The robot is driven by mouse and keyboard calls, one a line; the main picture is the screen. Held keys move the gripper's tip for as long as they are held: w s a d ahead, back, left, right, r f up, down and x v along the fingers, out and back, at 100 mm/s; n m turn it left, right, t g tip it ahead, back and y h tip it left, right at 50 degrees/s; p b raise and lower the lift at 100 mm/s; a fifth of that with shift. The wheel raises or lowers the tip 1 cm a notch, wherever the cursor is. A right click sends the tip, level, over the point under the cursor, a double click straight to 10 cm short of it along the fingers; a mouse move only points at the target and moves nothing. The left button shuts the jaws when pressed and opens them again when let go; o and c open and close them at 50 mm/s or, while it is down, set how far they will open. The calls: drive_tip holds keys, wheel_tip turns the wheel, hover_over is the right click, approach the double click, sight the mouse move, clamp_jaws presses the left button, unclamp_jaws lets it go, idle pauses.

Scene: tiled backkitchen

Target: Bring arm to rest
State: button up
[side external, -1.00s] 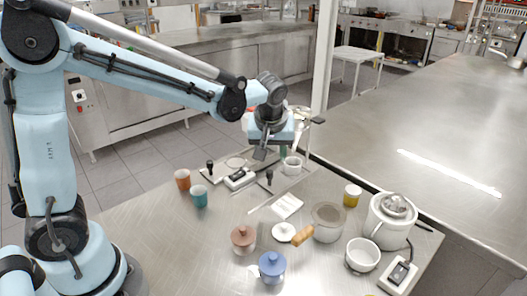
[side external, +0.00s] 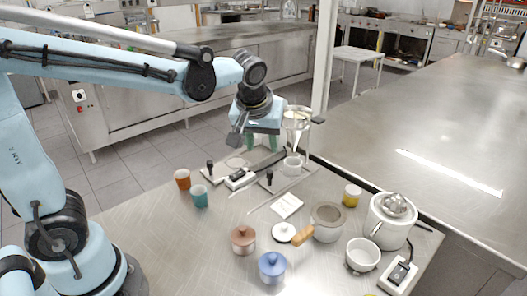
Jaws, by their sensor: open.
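My gripper (side external: 265,142) is at the end of my light-blue arm, above the back part of the steel table (side external: 145,240). It points down, open, with nothing seen between its fingers. It hangs left of a metal funnel on a stand (side external: 296,118). A white cup (side external: 292,166) stands below the funnel, to the lower right of my gripper. My gripper is apart from the things on the table.
An orange cup (side external: 183,180), a teal cup (side external: 200,196), a brown jar (side external: 243,240), a blue jar (side external: 272,267), a grey pot (side external: 327,222), a yellow jar (side external: 351,195) and a white appliance (side external: 388,222) stand around. The table's front left is clear.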

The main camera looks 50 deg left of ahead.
drive_tip(key=s+f+m+t+h, duration=0.1)
drive_tip(key=s+m+t+h, duration=0.1)
drive_tip(key=s+m, duration=0.5)
drive_tip(key=shift+s+d+f+t+h, duration=0.35)
drive_tip(key=shift+s+t, duration=0.35)
drive_tip(key=shift+s, duration=0.95)
